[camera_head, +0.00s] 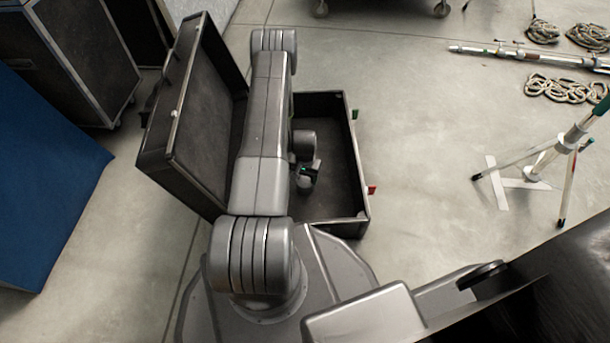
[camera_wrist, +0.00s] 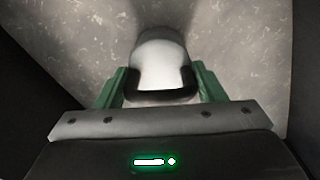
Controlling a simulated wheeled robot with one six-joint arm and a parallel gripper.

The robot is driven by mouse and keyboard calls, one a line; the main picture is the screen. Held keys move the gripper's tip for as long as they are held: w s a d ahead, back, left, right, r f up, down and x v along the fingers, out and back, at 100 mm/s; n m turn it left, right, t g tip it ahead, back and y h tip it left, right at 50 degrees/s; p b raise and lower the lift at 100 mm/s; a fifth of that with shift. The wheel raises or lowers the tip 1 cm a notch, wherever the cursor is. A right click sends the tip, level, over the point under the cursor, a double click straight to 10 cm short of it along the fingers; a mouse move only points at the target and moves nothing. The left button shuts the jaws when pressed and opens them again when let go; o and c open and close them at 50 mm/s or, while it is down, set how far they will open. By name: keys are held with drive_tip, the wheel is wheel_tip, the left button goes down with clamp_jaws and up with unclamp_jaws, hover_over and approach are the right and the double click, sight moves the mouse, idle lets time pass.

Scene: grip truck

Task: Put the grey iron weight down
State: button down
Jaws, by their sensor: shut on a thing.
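In the wrist view my gripper (camera_wrist: 161,85) has green fingers shut on a pale grey, rounded thing, the grey iron weight (camera_wrist: 162,58). A dark U-shaped band lies across its near side, between the fingers. Speckled grey surface shows beyond the weight, with dark areas at both sides. I cannot tell whether the weight touches that surface. In the head view my arm reaches over an open black case (camera_head: 345,150).
The case's raised lid (camera_head: 203,110) stands on its left, and red and green tags sit on its right edge. A tripod stand (camera_head: 535,170), coiled ropes (camera_head: 562,90) and a metal pole (camera_head: 520,54) lie to the right. A blue panel (camera_head: 40,170) and black crates (camera_head: 75,55) are left.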

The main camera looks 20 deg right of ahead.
drive_tip(key=shift+w, duration=0.1)
drive_tip(key=shift+c, duration=1.6)
unclamp_jaws()
wheel_tip(320, 180, up, 12)
drive_tip(key=p, duration=0.4)
drive_tip(key=shift+r, duration=0.1)
